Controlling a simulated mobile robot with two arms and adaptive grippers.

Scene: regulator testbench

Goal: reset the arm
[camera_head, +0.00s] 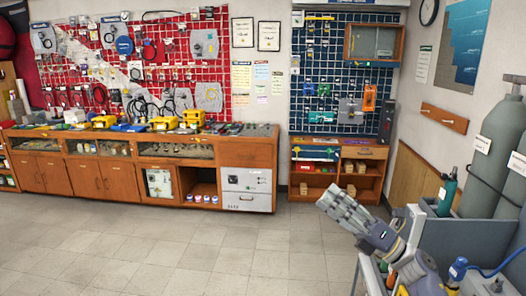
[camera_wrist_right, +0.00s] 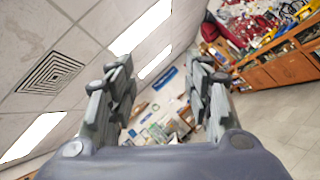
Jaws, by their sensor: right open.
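My right gripper (camera_head: 345,208) reaches in from the lower right of the head view, raised over the floor and pointing up and left. In the right wrist view my right gripper (camera_wrist_right: 160,95) shows its two grey fingers wide apart, with nothing between them. Through the gap a far wall with papers and shelves shows, tilted. My left gripper is in neither view.
A wooden counter (camera_head: 100,177) with yellow and blue devices stands along the back wall. A small wooden shelf unit (camera_head: 308,182) is right of it. Grey gas cylinders (camera_head: 495,150) and a grey bench (camera_head: 455,240) stand at right. The tiled floor (camera_head: 170,250) is clear.

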